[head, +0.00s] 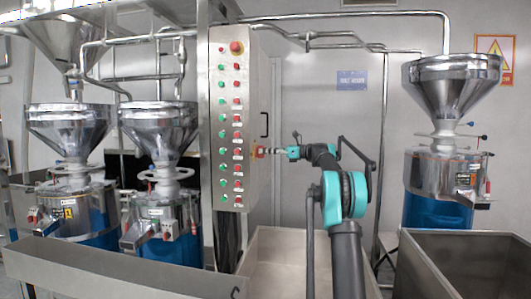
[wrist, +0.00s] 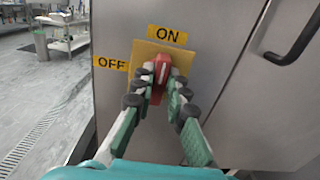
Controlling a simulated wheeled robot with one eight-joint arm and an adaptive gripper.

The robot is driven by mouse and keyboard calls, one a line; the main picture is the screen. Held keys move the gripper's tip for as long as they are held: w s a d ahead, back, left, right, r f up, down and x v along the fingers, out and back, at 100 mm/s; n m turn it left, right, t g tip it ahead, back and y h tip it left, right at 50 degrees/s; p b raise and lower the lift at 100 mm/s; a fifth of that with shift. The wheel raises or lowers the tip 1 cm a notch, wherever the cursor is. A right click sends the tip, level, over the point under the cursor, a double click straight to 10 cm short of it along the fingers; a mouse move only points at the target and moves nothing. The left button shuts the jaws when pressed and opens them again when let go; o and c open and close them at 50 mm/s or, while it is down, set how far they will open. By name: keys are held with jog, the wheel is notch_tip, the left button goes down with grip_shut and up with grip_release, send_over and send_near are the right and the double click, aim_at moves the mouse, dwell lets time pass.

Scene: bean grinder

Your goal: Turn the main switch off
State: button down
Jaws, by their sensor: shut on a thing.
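The main switch is a red knob (wrist: 162,64) on a yellow plate (wrist: 146,50), on the side of the grey control cabinet (wrist: 205,40). A yellow ON label (wrist: 167,35) sits above the plate, and a yellow OFF label (wrist: 110,64) sits to its left. The knob stands close to upright, with its top towards ON. My gripper (wrist: 162,75) has one finger on each side of the knob and is shut on it. In the head view my gripper (head: 272,151) reaches the cabinet side, where the switch is small and partly hidden.
The cabinet front (head: 230,130) carries rows of green and red buttons. A black door handle (wrist: 296,35) is right of the switch. Steel grinders with hoppers stand left (head: 67,130) and right (head: 450,90). A steel bin (head: 465,265) is at the lower right.

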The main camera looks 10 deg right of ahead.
jog(key=shift+n, duration=0.4)
jog(key=n, duration=0.8)
jog(key=s+n, duration=0.1)
jog(key=n, duration=0.3)
jog(key=shift+a+f+n, duration=0.15)
jog(key=shift+f+n, duration=0.2)
jog(key=shift+n, duration=0.05)
jog(key=shift+f+n, duration=0.2)
jog(key=shift+n, duration=2)
jog(key=c, duration=1.5)
grip_release()
jog(key=shift+c, duration=0.2)
